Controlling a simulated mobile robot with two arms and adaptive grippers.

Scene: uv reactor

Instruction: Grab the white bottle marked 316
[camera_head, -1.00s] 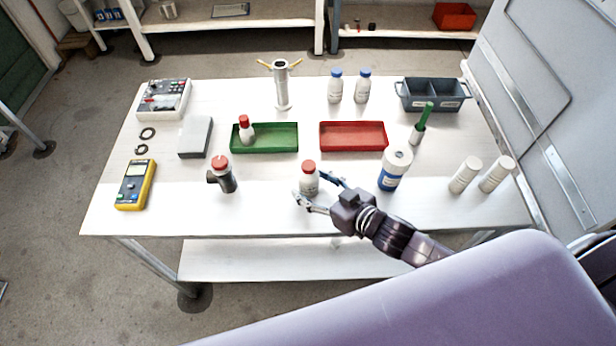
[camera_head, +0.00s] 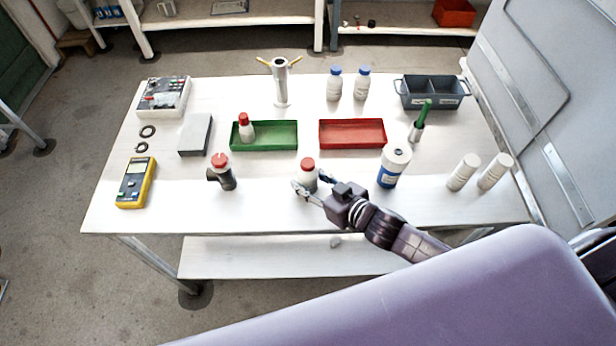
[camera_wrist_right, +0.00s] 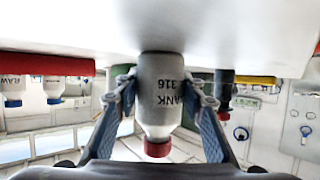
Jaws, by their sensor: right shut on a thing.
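The white bottle (camera_head: 308,172) with a red cap stands upright near the front middle of the white table. In the right wrist view, which is upside down, the bottle (camera_wrist_right: 160,95) shows "316" under a partly hidden word ending in "ANK". My right gripper (camera_head: 311,185) is at the bottle from the front right, its fingers on both sides of the body. In the right wrist view the gripper (camera_wrist_right: 163,90) is shut on the bottle. My left gripper is not in view.
A red tray (camera_head: 352,147) and a green tray (camera_head: 275,149) lie behind the bottle. A white-and-blue cylinder (camera_head: 388,180) stands to the right. The table's front strip is mostly clear.

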